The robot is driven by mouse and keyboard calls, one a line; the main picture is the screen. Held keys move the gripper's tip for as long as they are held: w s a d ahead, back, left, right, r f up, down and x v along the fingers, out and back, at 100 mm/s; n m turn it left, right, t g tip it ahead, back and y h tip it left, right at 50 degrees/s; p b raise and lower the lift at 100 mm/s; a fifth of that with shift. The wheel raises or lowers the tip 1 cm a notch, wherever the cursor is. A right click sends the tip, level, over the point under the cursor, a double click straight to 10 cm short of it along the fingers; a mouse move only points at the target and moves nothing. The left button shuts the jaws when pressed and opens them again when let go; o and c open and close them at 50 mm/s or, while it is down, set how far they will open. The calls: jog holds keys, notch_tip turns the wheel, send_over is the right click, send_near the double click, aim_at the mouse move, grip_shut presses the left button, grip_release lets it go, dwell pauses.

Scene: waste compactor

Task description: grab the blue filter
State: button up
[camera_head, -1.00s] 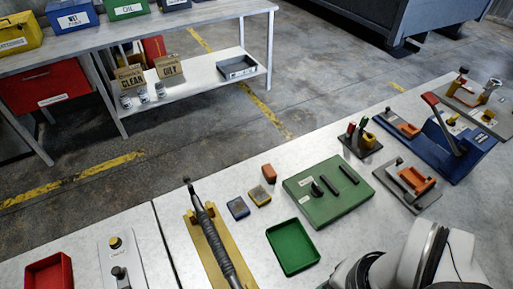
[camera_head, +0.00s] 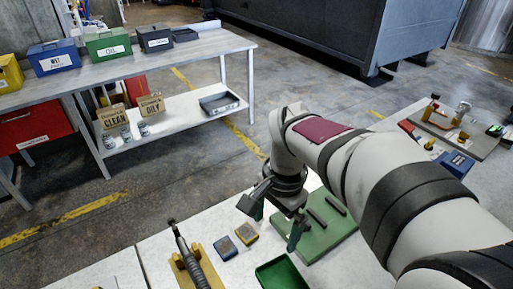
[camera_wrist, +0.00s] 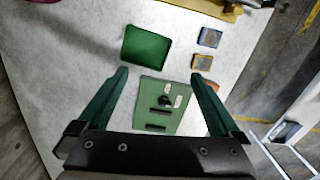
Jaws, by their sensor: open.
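The blue filter (camera_head: 225,248) is a small blue-edged block with a greyish top, flat on the light table left of my gripper (camera_head: 276,226). A reddish-orange block (camera_wrist: 213,86) is partly hidden by the right finger in the wrist view.
A green tray (camera_head: 284,274) lies near the front edge. A tool on a yellow stand (camera_head: 183,262) is left of the blue filter. The green plate carries black bars. A blue fixture (camera_head: 456,163) and a grey plate stand far right. A shelf table (camera_head: 118,67) is behind.

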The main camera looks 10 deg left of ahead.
jog(key=m, duration=0.1)
send_over(227, 245)
notch_tip(227, 245, down, 7)
jog(key=shift+h, duration=0.3)
notch_tip(227, 245, down, 16)
jog(key=shift+r, duration=0.1)
jog(key=c, duration=1.3)
